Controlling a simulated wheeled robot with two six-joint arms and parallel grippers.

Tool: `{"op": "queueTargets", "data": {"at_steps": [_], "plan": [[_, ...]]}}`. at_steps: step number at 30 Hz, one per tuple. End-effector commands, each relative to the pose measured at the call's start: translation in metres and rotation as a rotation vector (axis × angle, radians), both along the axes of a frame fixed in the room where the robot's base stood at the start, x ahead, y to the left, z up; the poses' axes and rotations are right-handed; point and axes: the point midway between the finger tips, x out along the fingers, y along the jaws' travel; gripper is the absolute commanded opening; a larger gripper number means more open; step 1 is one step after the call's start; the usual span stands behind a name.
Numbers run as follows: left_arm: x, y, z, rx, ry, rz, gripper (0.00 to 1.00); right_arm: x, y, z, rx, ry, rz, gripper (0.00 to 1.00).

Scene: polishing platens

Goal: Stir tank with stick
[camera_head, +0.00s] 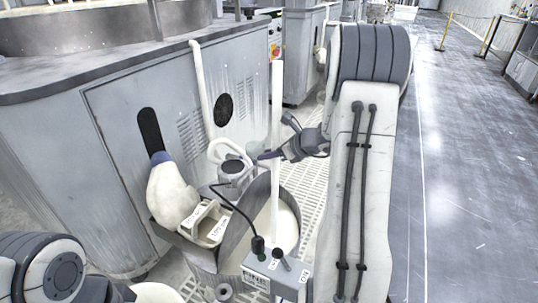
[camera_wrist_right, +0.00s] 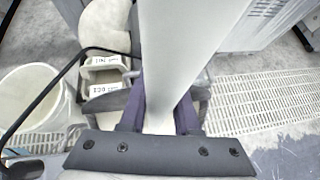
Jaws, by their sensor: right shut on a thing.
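A long white stick (camera_head: 276,100) stands nearly upright. It also shows in the right wrist view (camera_wrist_right: 178,50). My right gripper (camera_head: 268,155) is shut on it along its length, with dark purple fingers on both sides in the right wrist view (camera_wrist_right: 160,108). The grey tank (camera_head: 247,203) holds pale white contents (camera_head: 287,225). The stick's lower part reaches down inside the tank's opening; its tip blends with the pale contents, so its depth is unclear. My left arm shows at the lower left, but its gripper is out of view.
A grey control box (camera_head: 272,272) is at the tank's front. A labelled holder (camera_head: 205,222), a pump-like unit (camera_head: 236,172) and a white sack-like thing (camera_head: 172,195) crowd its left. A large grey machine (camera_head: 130,110) stands behind. Open floor (camera_head: 465,200) lies right.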

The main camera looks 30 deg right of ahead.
Motion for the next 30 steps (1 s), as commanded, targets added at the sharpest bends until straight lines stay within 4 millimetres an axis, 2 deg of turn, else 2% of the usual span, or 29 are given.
{"op": "queueTargets", "data": {"at_steps": [1,3,30], "plan": [[0.0,0.0,0.01,0.0,0.0,0.0,0.66,0.0,0.0,0.012,-0.001,-0.002,0.0,0.0],[0.0,0.0,0.018,0.0,0.0,0.0,0.66,0.0,0.0,0.021,-0.001,-0.003,0.0,0.0],[0.0,0.0,0.113,0.0,0.0,0.0,0.66,0.0,0.0,0.13,-0.001,-0.002,0.0,0.0]]}}
